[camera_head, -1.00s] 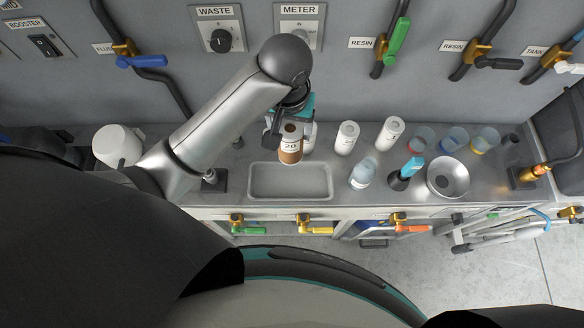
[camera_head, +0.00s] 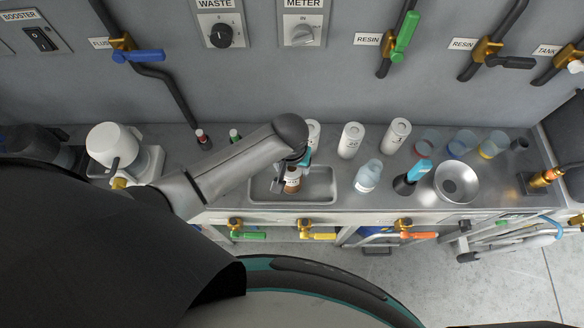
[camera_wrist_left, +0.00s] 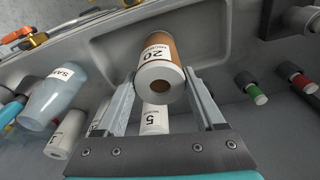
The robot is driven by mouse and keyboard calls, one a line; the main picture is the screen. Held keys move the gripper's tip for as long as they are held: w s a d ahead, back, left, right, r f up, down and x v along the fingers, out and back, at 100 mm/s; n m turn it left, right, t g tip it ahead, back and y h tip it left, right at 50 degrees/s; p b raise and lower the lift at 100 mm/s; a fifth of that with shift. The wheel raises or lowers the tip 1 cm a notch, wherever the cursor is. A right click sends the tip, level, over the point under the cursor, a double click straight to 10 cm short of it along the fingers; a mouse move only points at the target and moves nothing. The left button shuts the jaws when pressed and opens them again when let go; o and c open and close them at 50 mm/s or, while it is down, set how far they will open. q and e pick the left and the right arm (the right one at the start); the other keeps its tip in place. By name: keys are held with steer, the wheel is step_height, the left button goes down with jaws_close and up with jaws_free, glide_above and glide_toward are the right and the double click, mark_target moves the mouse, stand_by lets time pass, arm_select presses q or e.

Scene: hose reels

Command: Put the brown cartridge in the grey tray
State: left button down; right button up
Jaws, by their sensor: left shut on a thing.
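The brown cartridge (camera_head: 292,184), with a white band reading 20, is held at the grey tray (camera_head: 322,188), within its outline in the head view. In the left wrist view the cartridge (camera_wrist_left: 160,56) is between the two fingers, its pale round end facing the camera. My left gripper (camera_head: 294,170) is shut on it, partly hidden by my arm in the head view. The tray (camera_wrist_left: 108,48) lies behind the cartridge in the wrist view. I cannot tell whether the cartridge touches the tray floor. My right gripper is not in view.
White cartridges (camera_head: 351,140) (camera_head: 396,136) stand behind the tray, with another (camera_head: 313,132) partly behind my arm. A pale blue bottle (camera_head: 368,176) stands right of the tray, near a blue-handled tool (camera_head: 412,176) and a metal funnel (camera_head: 456,182).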

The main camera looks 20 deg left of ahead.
arm_select(q)
steer(key=shift+f, duration=0.35)
jaws_free()
step_height(320, 180, up, 12)
steer(key=s+p, duration=0.1)
steer(key=p, duration=0.2)
steer(key=shift+s, duration=0.2)
stand_by(0.5)
